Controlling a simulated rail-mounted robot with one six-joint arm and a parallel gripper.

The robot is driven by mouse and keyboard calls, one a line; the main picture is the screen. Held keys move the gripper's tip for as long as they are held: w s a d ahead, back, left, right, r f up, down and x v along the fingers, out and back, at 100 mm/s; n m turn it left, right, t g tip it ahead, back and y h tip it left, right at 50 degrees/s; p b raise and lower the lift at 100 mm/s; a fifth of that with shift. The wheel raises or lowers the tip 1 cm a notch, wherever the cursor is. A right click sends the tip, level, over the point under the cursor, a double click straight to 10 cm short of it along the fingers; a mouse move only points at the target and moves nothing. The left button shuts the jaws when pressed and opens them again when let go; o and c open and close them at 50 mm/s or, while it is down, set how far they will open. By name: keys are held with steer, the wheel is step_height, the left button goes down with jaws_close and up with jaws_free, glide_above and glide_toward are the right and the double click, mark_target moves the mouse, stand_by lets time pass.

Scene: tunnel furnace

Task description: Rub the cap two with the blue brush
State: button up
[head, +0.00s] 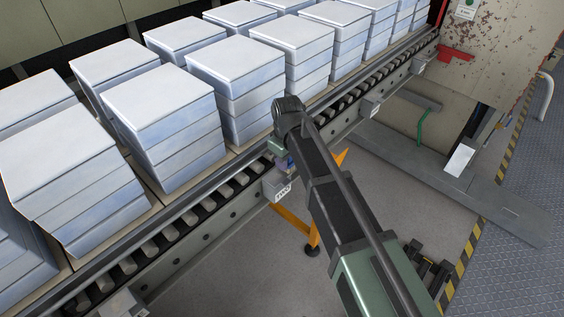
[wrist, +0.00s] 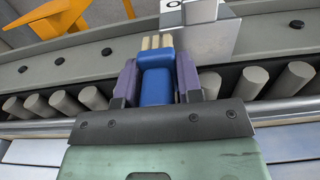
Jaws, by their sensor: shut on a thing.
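My gripper (wrist: 158,78) is shut on the blue brush (wrist: 156,86), with a purple finger on each side. The brush's pale bristles (wrist: 157,42) point away from my wrist toward the conveyor's side rail. Just right of them is a grey box with a white label (wrist: 200,13), on which an "O" is legible. I cannot tell whether bristles and box touch. In the head view the box (head: 274,183) sits on the rail, below my gripper (head: 282,160); its small label looks like "TWO". The brush is mostly hidden there by my arm.
Similar boxes sit along the rail (head: 190,250), one at the far right (head: 370,106). Stacks of pale blocks (head: 165,115) stand behind the rollers (head: 150,248). An orange support (head: 297,228) stands below the rail.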

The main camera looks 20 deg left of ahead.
mark_target(277, 176)
steer(key=s, duration=0.2)
steer(key=s+a, duration=0.1)
steer(key=s, duration=0.1)
steer(key=shift+f, duration=0.1)
steer(key=shift+s+a, duration=0.3)
steer(key=shift+s, duration=0.35)
steer(key=shift+s+a, duration=0.25)
steer(key=shift+s, duration=0.45)
steer(key=shift+s+a, duration=0.3)
steer(key=shift+s, duration=0.35)
step_height(277, 176, up, 6)
steer(key=p, duration=0.6)
steer(key=shift+w, duration=0.15)
step_height(277, 176, up, 3)
steer(key=p, duration=0.3)
